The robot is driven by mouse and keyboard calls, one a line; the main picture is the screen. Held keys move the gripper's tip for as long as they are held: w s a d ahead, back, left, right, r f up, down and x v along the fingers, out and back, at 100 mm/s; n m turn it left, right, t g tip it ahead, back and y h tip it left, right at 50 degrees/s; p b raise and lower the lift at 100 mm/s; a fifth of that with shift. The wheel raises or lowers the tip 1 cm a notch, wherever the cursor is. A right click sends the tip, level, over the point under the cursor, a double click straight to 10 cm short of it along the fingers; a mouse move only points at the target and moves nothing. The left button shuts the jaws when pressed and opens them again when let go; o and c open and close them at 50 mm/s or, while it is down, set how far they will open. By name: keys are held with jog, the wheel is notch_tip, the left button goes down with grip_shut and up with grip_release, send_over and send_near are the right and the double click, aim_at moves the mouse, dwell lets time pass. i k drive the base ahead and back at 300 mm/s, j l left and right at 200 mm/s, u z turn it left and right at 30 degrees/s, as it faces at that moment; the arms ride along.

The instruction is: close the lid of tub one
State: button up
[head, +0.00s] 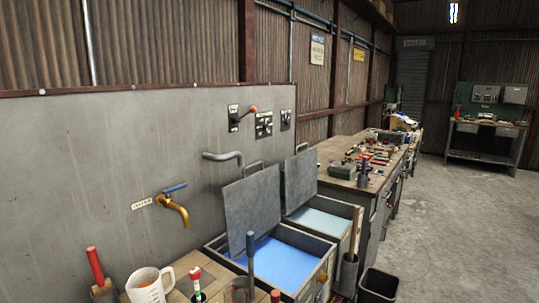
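Two grey tubs stand side by side against the metal panel. The nearer tub (316,281) holds bright blue liquid, and its flat grey lid (252,205) stands raised, leaning back. The farther tub (345,209) holds pale blue liquid, and its lid (300,179) is also raised. Each lid has a bar handle at its top edge. I cannot read a number on either tub, so I cannot tell which is tub one. My gripper is not in view.
A white measuring jug (148,287), a red-handled tool (95,266) and other upright handles stand at the near edge. A brass tap (175,208) juts from the panel. A black bin (379,285) stands right; floor (450,240) beyond is clear.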

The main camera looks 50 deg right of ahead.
aim_at(301, 170)
jog(key=z, duration=1.2)
